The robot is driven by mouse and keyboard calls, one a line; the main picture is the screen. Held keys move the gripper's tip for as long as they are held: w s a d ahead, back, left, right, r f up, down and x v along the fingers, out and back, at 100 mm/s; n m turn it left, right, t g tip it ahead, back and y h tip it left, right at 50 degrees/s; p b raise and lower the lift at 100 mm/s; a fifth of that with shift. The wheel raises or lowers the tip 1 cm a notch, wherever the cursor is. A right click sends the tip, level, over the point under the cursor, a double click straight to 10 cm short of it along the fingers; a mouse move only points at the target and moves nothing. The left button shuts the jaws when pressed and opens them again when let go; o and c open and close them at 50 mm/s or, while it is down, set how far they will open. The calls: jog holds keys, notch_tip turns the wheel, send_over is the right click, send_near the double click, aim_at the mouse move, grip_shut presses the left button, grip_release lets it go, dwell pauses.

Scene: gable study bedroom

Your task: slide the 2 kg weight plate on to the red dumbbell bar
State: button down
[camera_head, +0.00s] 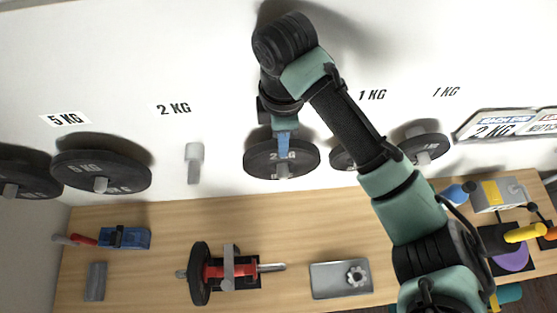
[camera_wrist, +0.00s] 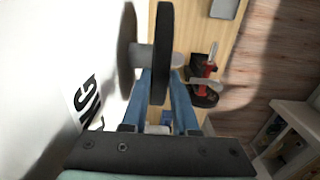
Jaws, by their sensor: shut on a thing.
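The 2 kg weight plate (camera_head: 262,163) is a dark disc by the wall with a grey peg through its middle. My gripper (camera_head: 283,150) is shut on its upper rim. In the wrist view the plate (camera_wrist: 162,30) is edge-on between the fingers, a little off the wall, with the peg still through it. The red dumbbell bar (camera_head: 214,271) lies level in a stand on the wooden bench. A dark plate (camera_head: 199,285) is on its left end; its right metal end (camera_head: 271,267) is bare. The bar (camera_wrist: 211,62) also shows in the wrist view.
An empty peg (camera_head: 194,160) is under a 2 KG label. 5 kg plates (camera_head: 100,168) hang left; smaller plates (camera_head: 425,141) hang right, one partly behind my arm. A blue vise-like tool (camera_head: 128,238) and a grey tray (camera_head: 326,281) lie beside the bar.

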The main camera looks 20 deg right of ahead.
jog(key=shift+r, duration=0.2)
jog(key=s+a+p, duration=0.1)
jog(key=s, duration=0.6)
jog(key=shift+a+p, duration=0.2)
jog(key=shift+p, duration=0.15)
dwell(0.6)
jog(key=shift+s, duration=0.1)
jog(key=shift+r, duration=0.1)
jog(key=s+r+p, duration=0.2)
jog(key=p, duration=0.1)
jog(key=shift+a+r, duration=0.2)
jog(key=shift+r, duration=0.2)
jog(key=shift+f, duration=0.1)
